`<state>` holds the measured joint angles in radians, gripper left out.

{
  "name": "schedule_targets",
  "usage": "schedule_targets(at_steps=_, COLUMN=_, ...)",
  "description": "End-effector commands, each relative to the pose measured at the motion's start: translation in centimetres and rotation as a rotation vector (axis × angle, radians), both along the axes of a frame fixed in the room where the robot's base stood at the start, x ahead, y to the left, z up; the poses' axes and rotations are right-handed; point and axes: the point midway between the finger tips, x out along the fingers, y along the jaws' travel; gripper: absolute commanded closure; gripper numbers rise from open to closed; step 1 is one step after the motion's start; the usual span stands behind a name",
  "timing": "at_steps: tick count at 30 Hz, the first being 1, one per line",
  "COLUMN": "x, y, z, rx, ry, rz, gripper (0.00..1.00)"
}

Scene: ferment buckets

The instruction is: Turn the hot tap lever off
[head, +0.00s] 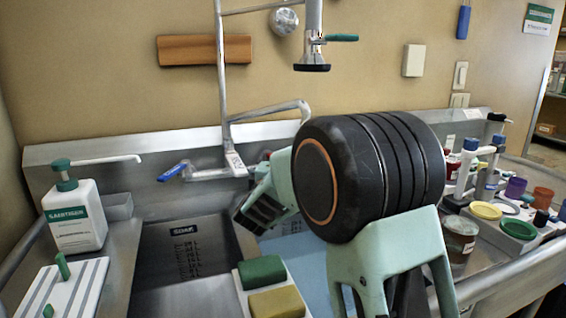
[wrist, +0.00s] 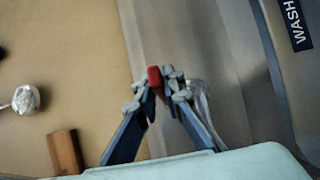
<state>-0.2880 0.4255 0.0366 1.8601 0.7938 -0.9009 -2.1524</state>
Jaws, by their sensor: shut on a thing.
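The hot tap lever (wrist: 154,76) shows in the wrist view as a small red tip between my fingertips. My gripper (wrist: 158,88) is shut on it, with one finger on each side. The lever's chrome body (wrist: 201,102) is partly hidden behind the right finger. In the head view the tap (head: 234,160) stands at the back of the sink, with its blue lever (head: 173,171) pointing left.
A soap bottle (head: 74,215) stands left of the sink basin (head: 175,262). A spray head (head: 312,60) hangs above the tap. Green and yellow sponges (head: 262,271) lie at the front. Jars and coloured lids (head: 485,210) crowd the right counter.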

Motion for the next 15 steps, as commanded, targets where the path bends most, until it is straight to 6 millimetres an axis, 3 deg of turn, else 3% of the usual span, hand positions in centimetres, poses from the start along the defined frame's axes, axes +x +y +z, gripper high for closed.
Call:
schedule_targets(at_steps=1, x=0.00, y=-0.01, z=-0.08, rx=0.000, ry=0.001, rz=0.000, gripper=1.00)
schedule_targets(at_steps=2, x=0.00, y=-0.01, z=-0.08, rx=0.000, ry=0.001, rz=0.000, gripper=0.90)
schedule_targets(at_steps=6, x=0.00, y=-0.01, z=-0.07, rx=0.000, ry=0.001, rz=0.000, gripper=0.74)
schedule_targets(at_steps=15, x=-0.12, y=0.06, z=-0.01, rx=0.000, ry=0.001, rz=0.001, gripper=0.74)
